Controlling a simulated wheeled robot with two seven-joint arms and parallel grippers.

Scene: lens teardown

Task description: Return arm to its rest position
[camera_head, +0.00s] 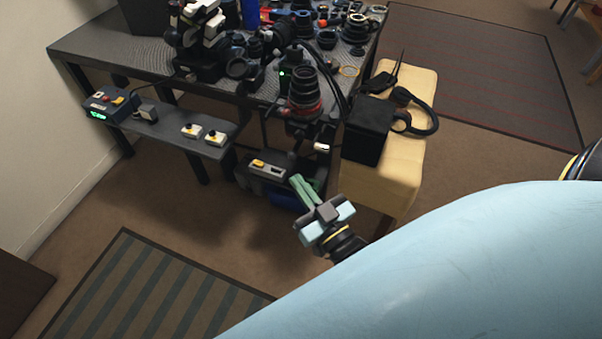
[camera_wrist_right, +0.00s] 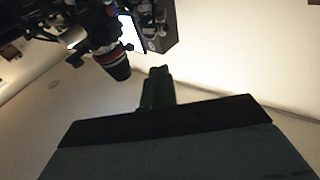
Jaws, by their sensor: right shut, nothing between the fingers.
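My right gripper (camera_head: 303,188) has green fingers and a pale blue and black body. Its fingers are shut and empty, in front of the bench's near right corner. In the right wrist view its fingertips (camera_wrist_right: 158,75) point away from the camera. The upright lens (camera_head: 304,88) with a red band is mounted above the gripper in the head view; a dark lens with a red ring (camera_wrist_right: 112,62) also shows in the wrist view, apart from the fingers. A large pale blue arm link of mine covers the lower right of the head view. My left gripper is out of view.
The workbench (camera_head: 90,42) holds several lenses and tools. A lower shelf (camera_head: 165,127) carries a control box (camera_head: 110,103). A cream stand (camera_head: 400,165) with a black box (camera_head: 368,130) is right of the gripper. Open floor and a striped rug (camera_head: 140,290) lie at lower left.

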